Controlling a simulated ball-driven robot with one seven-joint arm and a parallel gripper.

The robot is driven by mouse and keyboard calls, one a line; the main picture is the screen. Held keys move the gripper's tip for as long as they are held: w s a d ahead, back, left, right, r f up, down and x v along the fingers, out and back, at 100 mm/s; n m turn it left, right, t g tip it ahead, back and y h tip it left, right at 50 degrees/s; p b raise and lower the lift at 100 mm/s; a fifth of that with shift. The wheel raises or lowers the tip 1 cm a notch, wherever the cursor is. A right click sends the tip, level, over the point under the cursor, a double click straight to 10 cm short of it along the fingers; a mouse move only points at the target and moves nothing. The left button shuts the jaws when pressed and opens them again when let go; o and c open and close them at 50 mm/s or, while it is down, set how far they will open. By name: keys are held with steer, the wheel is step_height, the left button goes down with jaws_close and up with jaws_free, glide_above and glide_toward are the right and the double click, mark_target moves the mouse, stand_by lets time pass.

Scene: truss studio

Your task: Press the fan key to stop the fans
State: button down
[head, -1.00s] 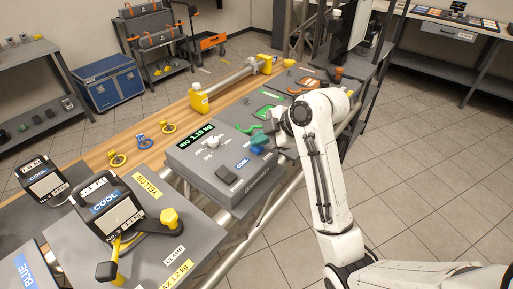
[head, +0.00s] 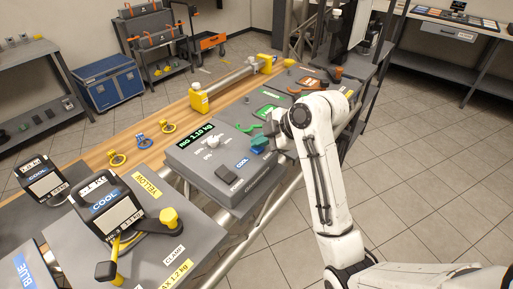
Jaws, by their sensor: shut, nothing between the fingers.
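A grey control box (head: 205,180) stands on the bench in the head view, with a green-lit weight display (head: 196,135), a pale knob (head: 212,142) and a dark key (head: 227,174) on its top. A blue label reading COOL (head: 242,163) lies near its right edge. A teal-blue piece (head: 259,141) sits at the box's right end. Which of these is the fan key I cannot tell. My gripper (head: 271,138) is shut and empty, just right of the teal-blue piece. My wrist partly hides the fingertips, and I cannot tell whether they touch anything.
Yellow-ended rail (head: 232,79) and several yellow and blue rings (head: 140,141) lie on the wooden bench. Black racking (head: 352,60) stands behind my arm. The tiled floor at right is clear.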

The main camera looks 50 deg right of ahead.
mark_target(260, 149)
stand_by(0.3)
steer(key=shift+r+p, duration=0.4)
steer(key=shift+p, duration=0.15)
step_height(260, 149, up, 6)
steer(key=p, duration=0.5)
steer(key=shift+p, duration=0.3)
stand_by(0.3)
